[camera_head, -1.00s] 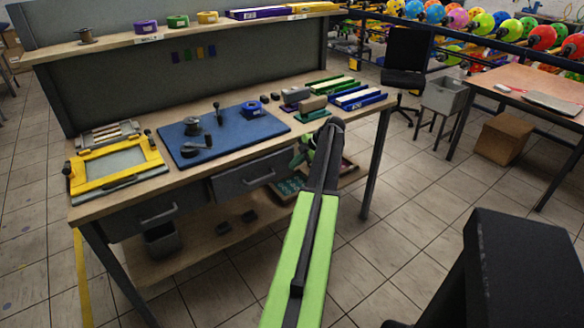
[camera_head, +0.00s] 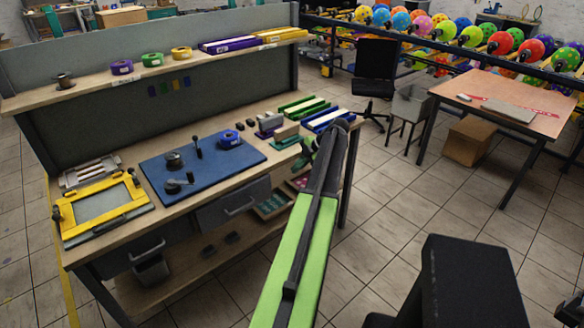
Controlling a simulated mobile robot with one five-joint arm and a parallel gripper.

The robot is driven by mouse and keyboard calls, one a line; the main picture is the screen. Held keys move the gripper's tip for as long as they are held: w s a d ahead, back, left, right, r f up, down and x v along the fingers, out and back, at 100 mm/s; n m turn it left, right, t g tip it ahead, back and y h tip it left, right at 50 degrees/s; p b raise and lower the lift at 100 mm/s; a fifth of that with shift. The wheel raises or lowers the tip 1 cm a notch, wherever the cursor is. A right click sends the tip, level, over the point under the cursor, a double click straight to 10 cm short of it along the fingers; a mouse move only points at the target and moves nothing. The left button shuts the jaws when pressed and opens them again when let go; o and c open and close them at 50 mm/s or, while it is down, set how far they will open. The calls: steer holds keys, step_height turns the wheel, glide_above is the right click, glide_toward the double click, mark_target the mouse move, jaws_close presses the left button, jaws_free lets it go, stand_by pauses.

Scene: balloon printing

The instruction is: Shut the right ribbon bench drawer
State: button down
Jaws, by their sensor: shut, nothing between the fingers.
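The ribbon bench (camera_head: 85,255) stands on the left with a pale wooden top. The left drawer (camera_head: 120,258) has a similar front and handle. My gripper (camera_head: 308,152) is at the far end of my green and black arm, near the bench's right front, to the right of the right drawer. It is shut and empty. My arm partly hides it, and contact with the bench cannot be seen.
On the bench top lie a yellow frame (camera_head: 72,228), a blue mat (camera_head: 215,163) with tools, and coloured trays (camera_head: 325,120). A lower shelf (camera_head: 190,285) holds small bins. A table (camera_head: 520,118) and a cardboard box (camera_head: 468,142) stand right.

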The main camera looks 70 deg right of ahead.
steer(key=w+a+r+m+t+h+b, duration=0.1)
steer(key=w+a+m+t+h+b, duration=0.2)
steer(key=m, duration=0.8)
steer(key=w+r+m+t+h+b, duration=0.15)
steer(key=m+b, duration=0.35)
steer(key=m, duration=0.6)
steer(key=s+a+f+m+t+h+b, duration=0.1)
steer(key=s+a+f+m+h+b, duration=0.1)
steer(key=f+m+b, duration=0.4)
steer(key=s+a+f+m+t+h+b, duration=0.2)
steer(key=a+f+m+h+b, duration=0.2)
steer(key=f+b, duration=0.8)
steer(key=a+m+b, duration=0.1)
steer(key=m+b, duration=0.1)
steer(key=b, duration=0.6)
steer(key=shift+m, duration=0.4)
glide_toward(263, 191)
steer(key=x, duration=0.6)
steer(key=shift+w+d+f, duration=0.1)
steer(key=shift+w+d, duration=0.15)
steer(key=shift+w, duration=0.1)
steer(key=shift+w, duration=0.1)
